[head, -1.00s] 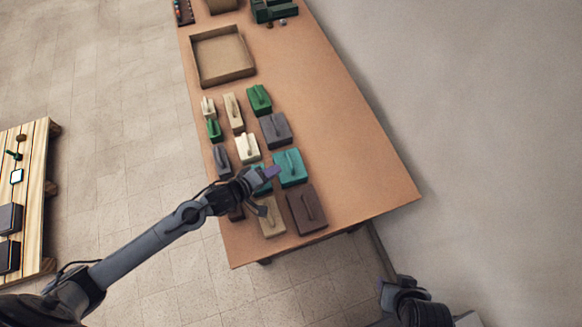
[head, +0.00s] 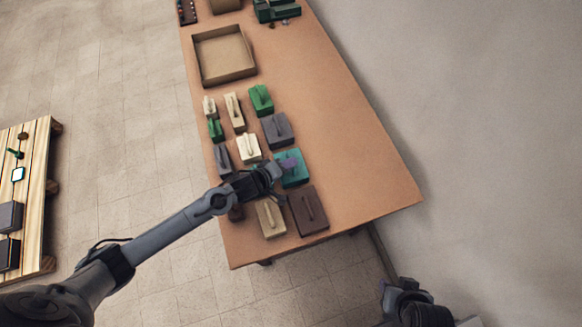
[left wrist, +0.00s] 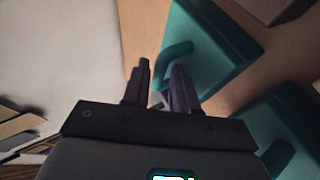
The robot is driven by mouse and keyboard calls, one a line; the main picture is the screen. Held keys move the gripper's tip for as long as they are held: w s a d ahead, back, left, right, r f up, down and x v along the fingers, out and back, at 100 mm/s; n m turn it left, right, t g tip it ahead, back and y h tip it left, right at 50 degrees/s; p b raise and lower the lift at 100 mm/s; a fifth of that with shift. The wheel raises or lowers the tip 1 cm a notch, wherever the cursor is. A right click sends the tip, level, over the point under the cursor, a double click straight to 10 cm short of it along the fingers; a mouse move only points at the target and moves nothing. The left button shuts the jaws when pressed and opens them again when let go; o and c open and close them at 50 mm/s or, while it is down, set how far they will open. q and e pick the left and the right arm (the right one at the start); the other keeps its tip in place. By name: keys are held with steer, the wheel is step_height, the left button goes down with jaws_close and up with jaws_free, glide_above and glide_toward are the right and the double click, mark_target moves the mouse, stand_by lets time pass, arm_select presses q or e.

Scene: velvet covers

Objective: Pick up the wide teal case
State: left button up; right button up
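The wide teal case (head: 298,178) lies on the table in the right column of cases, between a grey case and a dark brown one. My left gripper (head: 284,176) is over its left part and hides some of it. A teal case with a raised handle (left wrist: 215,50), apparently the wide one, is just beyond the fingertips. Another teal case (left wrist: 292,122) is at the lower right. My right gripper (head: 388,290) is far from the cases, its fingers unclear.
The dark brown case (head: 308,212) and tan case (head: 270,218) are close by. The grey case (head: 278,130), cream case (head: 249,148) and green case (head: 261,99) stand farther up. An open tray (head: 224,55) is beyond. The table's right side is clear.

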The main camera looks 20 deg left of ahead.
arm_select(q)
jaws_close()
steer(key=shift+r, duration=0.1)
